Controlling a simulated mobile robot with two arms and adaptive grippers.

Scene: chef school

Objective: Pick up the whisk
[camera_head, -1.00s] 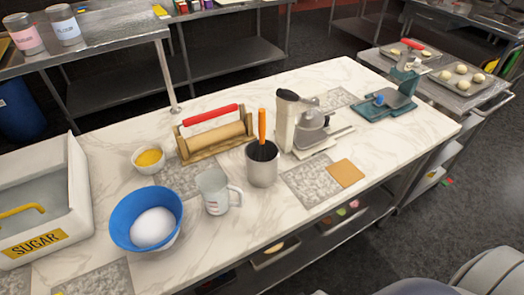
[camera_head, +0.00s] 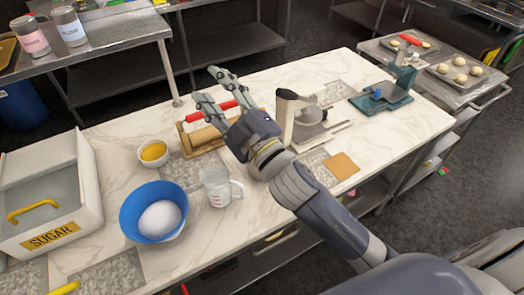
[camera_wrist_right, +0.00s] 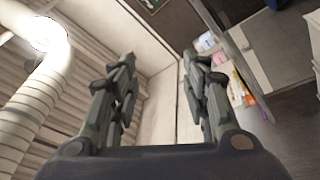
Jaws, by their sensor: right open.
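The orange-handled utensil, which I take for the whisk, and the grey metal cup it stood in are hidden behind my right arm in the head view. My right gripper (camera_head: 208,87) is open and empty, raised above the counter in front of the rolling pin. Its two fingers point up and to the left. In the right wrist view the gripper (camera_wrist_right: 158,58) has its fingers spread, with only the ceiling, walls and distant shelving between and around them. My left gripper is not in view.
The marble counter (camera_head: 110,150) holds a sugar bin (camera_head: 85,205), a blue bowl (camera_head: 128,215), a measuring cup (camera_head: 215,188), a small yellow-filled bowl (camera_head: 153,153), a rolling pin (camera_head: 205,138) on a rack, a grey-and-cream machine (camera_head: 286,115) and a teal press (camera_head: 385,103).

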